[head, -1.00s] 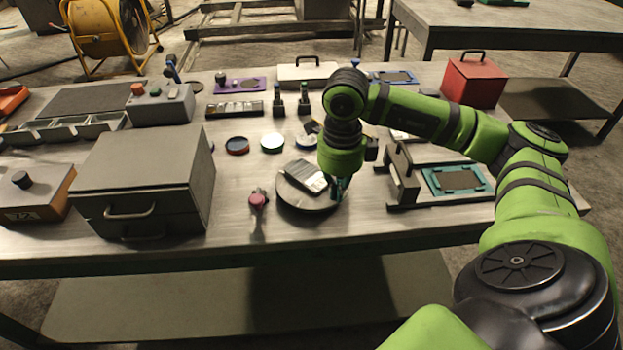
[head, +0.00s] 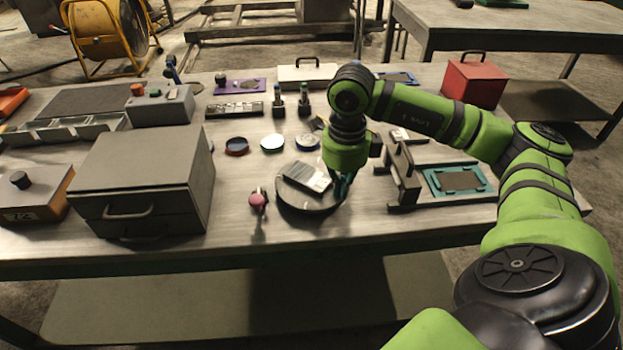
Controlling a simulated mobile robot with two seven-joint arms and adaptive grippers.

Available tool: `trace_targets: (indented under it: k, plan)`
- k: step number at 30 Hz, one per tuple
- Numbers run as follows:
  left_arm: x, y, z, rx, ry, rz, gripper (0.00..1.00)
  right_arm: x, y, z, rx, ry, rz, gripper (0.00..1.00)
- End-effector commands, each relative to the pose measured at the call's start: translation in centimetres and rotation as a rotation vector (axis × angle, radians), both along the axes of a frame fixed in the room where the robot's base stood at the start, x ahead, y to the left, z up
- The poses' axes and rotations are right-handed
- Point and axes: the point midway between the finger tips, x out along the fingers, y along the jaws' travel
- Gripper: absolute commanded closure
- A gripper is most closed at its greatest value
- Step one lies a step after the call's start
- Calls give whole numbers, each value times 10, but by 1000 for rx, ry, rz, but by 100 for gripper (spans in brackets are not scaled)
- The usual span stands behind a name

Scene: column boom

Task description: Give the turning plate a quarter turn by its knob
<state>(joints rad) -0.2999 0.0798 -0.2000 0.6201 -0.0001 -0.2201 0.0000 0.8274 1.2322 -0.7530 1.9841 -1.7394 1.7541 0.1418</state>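The turning plate (head: 303,204) is a round dark disc with a pale top near the front middle of the bench. A grey, flat, box-like piece (head: 307,176) lies on it. My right gripper (head: 342,186) points down at the plate's right edge, with its dark fingertips low at the rim. The knob is not visible; the gripper covers that part of the plate. The fingers are too small and dark to show whether they are closed on it. My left gripper is not in view.
A pink-topped piece (head: 258,199) stands just left of the plate. A grey drawer box (head: 145,180) is farther left. A grey upright bracket (head: 404,180) and a teal frame (head: 458,181) are to the right. Bare bench lies in front of the plate.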

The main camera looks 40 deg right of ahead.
Motion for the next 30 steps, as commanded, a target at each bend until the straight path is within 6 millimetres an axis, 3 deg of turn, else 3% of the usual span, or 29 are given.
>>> trace_targets:
  k: [30]
  plan:
    - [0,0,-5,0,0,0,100,6,-15,0,-1,0,0,100]
